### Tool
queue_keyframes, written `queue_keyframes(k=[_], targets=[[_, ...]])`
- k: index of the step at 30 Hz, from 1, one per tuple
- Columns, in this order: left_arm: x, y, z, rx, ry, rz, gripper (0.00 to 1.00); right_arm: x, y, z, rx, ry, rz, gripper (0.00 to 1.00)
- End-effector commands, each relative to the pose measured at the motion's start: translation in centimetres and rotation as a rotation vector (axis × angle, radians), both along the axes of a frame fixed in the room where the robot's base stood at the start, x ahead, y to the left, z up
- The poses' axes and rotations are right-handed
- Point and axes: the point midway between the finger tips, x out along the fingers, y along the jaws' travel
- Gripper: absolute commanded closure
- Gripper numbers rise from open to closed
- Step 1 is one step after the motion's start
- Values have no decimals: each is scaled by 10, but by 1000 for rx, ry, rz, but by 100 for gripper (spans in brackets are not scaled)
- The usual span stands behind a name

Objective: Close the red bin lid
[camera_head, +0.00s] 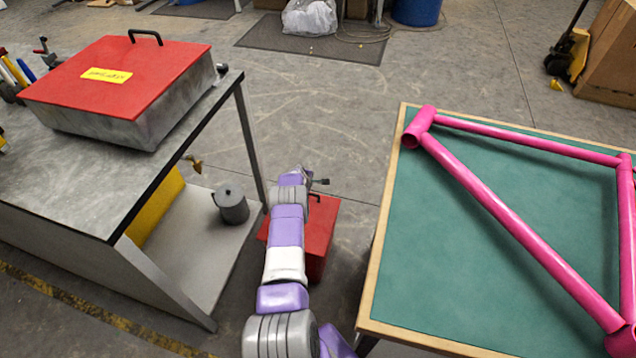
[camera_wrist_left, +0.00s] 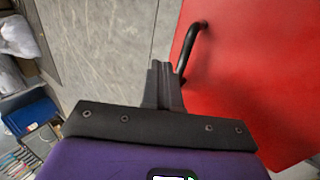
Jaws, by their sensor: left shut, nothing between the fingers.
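The red bin (camera_head: 317,255) stands on the floor between the two tables, partly hidden behind my left arm. Its red top with a dark handle shows beside the arm and looks flat, but I cannot tell from the head view how fully it is shut. In the left wrist view a broad red lid surface (camera_wrist_left: 255,75) fills the right side, with a black bar handle (camera_wrist_left: 190,48) near its edge. My left gripper (camera_head: 320,181) is shut and empty at the bin's far side. In the wrist view its fingers (camera_wrist_left: 165,72) are just left of the handle, apparently apart from it. My right gripper is not in view.
A metal box with a red lid (camera_head: 120,75) sits on the left table (camera_head: 75,185); a grey canister (camera_head: 232,207) stands on its lower shelf. A pink frame (camera_head: 510,205) lies on the green-topped table (camera_head: 430,270) at right. The floor beyond the bin is clear.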

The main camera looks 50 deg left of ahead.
Motion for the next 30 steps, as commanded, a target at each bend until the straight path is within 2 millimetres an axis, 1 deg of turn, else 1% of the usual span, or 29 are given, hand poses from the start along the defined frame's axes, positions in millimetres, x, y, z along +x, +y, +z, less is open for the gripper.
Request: queue_keyframes(k=[1,6,21,23,26,29,30], targets=[[-4,3,-3,0,1,5,100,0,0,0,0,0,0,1],[-8,7,-7,0,1,12,100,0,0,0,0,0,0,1],[-8,8,-6,0,0,12,100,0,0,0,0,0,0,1],[-7,8,-3,1,-1,12,100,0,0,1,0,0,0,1],[-5,10,10,3,-2,11,100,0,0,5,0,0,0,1],[-3,13,30,3,-3,12,100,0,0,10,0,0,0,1],[-3,14,40,2,-3,13,100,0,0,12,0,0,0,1]])
